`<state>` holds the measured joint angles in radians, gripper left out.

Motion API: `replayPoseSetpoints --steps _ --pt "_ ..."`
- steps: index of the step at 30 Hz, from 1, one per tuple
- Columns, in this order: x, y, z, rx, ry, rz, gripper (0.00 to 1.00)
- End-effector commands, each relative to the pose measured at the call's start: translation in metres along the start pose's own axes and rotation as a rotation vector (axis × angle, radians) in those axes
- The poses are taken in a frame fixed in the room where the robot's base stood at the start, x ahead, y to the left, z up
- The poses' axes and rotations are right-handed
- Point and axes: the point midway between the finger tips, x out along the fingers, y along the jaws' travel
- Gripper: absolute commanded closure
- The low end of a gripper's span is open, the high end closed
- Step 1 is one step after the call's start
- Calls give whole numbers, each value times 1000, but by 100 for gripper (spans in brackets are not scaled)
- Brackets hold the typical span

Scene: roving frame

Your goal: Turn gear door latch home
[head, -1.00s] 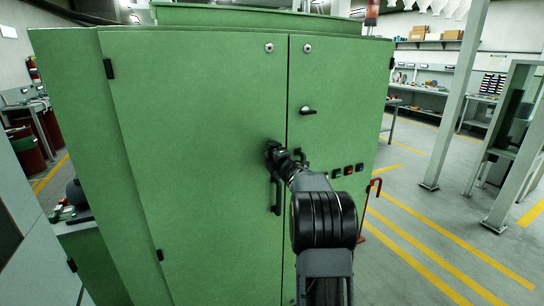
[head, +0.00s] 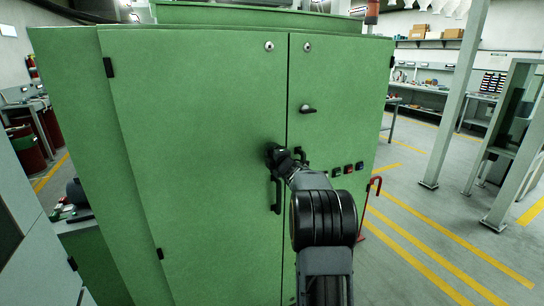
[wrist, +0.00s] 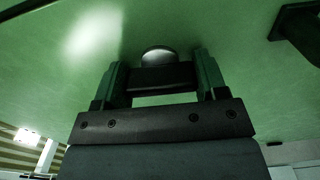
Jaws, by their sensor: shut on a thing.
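The green cabinet's left door (head: 200,150) is closed, flush with the right door (head: 335,80). The door latch is a dark bar (wrist: 160,78) in front of a round metal boss (wrist: 158,54) in the wrist view. My gripper (wrist: 160,85) is shut on this bar, one finger at each side. In the head view my gripper (head: 274,152) is at the left door's right edge, above the black pull handle (head: 276,195), and it hides the latch. The latch's exact angle cannot be told.
Another black latch (head: 308,110) sits on the right door. Push buttons (head: 348,169) and a red hooked bar (head: 376,185) are at the lower right. A dark part (wrist: 300,30) juts from the door in the wrist view. Open floor (head: 430,240) lies to the right.

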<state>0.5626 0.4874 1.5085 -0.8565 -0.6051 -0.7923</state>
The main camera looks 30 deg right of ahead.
Motion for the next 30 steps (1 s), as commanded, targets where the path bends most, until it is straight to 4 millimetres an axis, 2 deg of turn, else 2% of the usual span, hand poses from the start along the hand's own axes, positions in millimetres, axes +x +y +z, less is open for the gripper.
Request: replayPoseSetpoints --steps 8,30 --pt "0 1 0 155 -1 -2 58" --pt "0 2 0 857 -1 -1 58"
